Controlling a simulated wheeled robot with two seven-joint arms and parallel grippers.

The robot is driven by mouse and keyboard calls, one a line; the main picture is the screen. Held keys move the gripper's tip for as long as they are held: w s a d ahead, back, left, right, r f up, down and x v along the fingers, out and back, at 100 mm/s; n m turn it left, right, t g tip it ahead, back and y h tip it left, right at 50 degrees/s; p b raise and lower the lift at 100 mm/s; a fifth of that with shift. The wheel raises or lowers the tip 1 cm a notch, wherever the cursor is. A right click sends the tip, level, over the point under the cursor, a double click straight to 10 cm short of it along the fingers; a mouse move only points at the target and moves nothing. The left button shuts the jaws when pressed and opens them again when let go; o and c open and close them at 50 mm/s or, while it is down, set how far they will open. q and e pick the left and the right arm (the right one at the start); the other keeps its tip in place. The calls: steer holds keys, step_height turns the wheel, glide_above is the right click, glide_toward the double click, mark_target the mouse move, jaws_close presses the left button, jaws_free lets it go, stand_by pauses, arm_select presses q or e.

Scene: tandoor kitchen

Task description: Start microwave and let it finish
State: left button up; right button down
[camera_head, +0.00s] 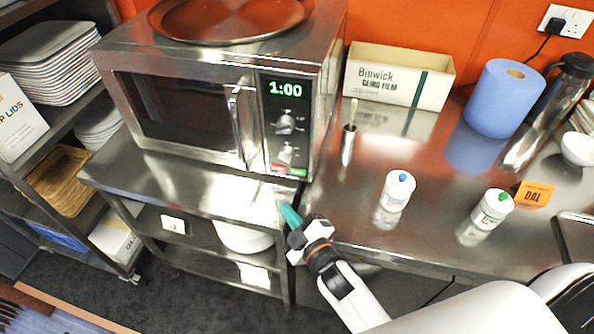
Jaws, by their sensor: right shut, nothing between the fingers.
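The microwave (190,105) is a steel box on the steel counter at the left, its door shut and its handle (238,125) upright at the door's right edge. Its display (286,89) reads 1:00 in green. Below the display the control panel (285,130) has a red button at lower left and a green button (299,172) at lower right. My right gripper (285,208) is shut and empty, its teal fingertips a little below the microwave's lower right corner, seemingly apart from the panel. My left gripper is not in view.
A round metal tray (230,15) lies on top of the microwave. Right of it are a cling film box (398,76), a blue paper roll (504,98), a steel flask (570,75) and two white bottles (396,190) (492,208). The counter in front of the cling film box is mostly clear.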

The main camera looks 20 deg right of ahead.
mark_target(298, 172)
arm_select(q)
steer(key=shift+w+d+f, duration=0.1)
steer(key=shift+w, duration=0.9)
arm_select(e)
steer(key=w+d, duration=0.5)
steer(key=w, duration=0.2)
steer(key=shift+w+a, duration=0.1)
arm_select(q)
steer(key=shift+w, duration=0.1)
arm_select(e)
steer(key=shift+w, duration=0.1)
stand_by(0.9)
steer(key=shift+w+d, duration=0.25)
